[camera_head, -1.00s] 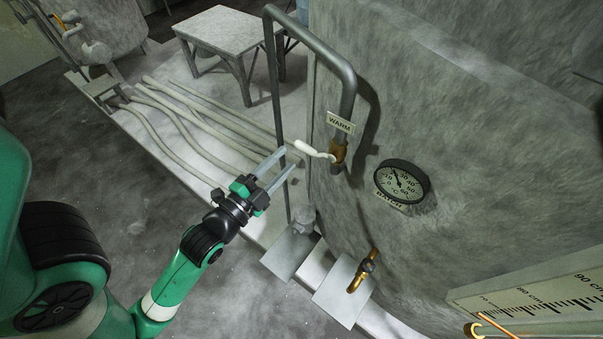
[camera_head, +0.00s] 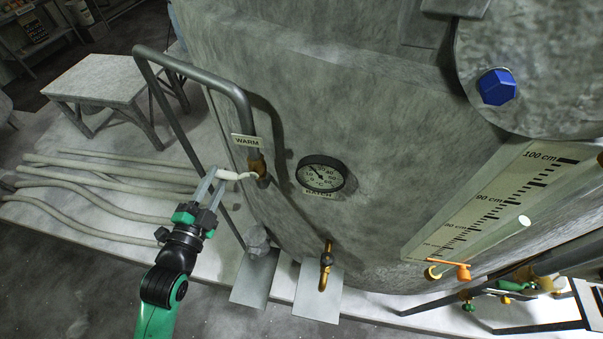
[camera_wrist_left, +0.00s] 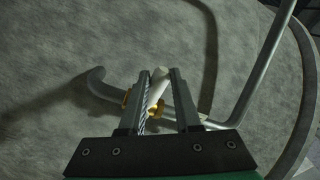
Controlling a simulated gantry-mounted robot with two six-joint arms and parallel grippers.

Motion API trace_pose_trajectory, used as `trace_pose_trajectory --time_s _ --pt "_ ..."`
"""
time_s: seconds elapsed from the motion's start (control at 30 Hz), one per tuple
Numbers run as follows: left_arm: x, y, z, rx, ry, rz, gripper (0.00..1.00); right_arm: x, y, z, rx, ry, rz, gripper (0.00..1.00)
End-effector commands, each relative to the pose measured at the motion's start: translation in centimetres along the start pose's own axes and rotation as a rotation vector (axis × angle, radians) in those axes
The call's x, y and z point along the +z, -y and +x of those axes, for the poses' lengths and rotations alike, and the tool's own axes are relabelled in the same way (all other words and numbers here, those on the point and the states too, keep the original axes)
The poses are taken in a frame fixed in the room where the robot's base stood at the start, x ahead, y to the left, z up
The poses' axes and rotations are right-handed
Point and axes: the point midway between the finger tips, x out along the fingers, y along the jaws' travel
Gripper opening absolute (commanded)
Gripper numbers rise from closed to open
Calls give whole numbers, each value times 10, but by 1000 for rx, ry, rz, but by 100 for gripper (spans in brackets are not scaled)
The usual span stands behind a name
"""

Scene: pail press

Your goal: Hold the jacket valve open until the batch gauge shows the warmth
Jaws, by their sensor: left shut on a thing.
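The jacket valve is brass (camera_head: 257,168) with a white lever (camera_head: 236,176), on the grey pipe under the WARM tag (camera_head: 246,141). My left gripper (camera_head: 222,176) is shut on the lever's free end. In the left wrist view the white lever (camera_wrist_left: 158,90) lies between the two fingers (camera_wrist_left: 161,75), with the brass valve body (camera_wrist_left: 128,101) beside them. The batch gauge (camera_head: 321,175) is a round dial with a dark rim on the tank wall; its needle points up and left, but the exact reading is too small to tell. My right gripper is not in view.
The bent grey pipe (camera_head: 205,75) stands close by my left gripper. A brass tap (camera_head: 326,265) sits low on the tank (camera_head: 345,80). A centimetre scale (camera_head: 490,205) is at right. Hoses (camera_head: 110,185) and a grey table (camera_head: 100,80) lie left.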

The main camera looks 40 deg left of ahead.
Motion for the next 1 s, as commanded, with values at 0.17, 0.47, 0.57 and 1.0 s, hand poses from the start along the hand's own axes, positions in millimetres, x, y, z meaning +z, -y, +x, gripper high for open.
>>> trace_pose_trajectory --time_s 0.17,0.47,0.57,1.0 --pt "-2 4 0 -10 -7 -1 1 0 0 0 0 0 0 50" --pt "4 -13 0 -7 -7 -1 0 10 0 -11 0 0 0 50" --pt "7 -22 0 -5 -7 -2 0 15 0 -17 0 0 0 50" --pt "8 -29 0 -2 -3 -1 0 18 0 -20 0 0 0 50"
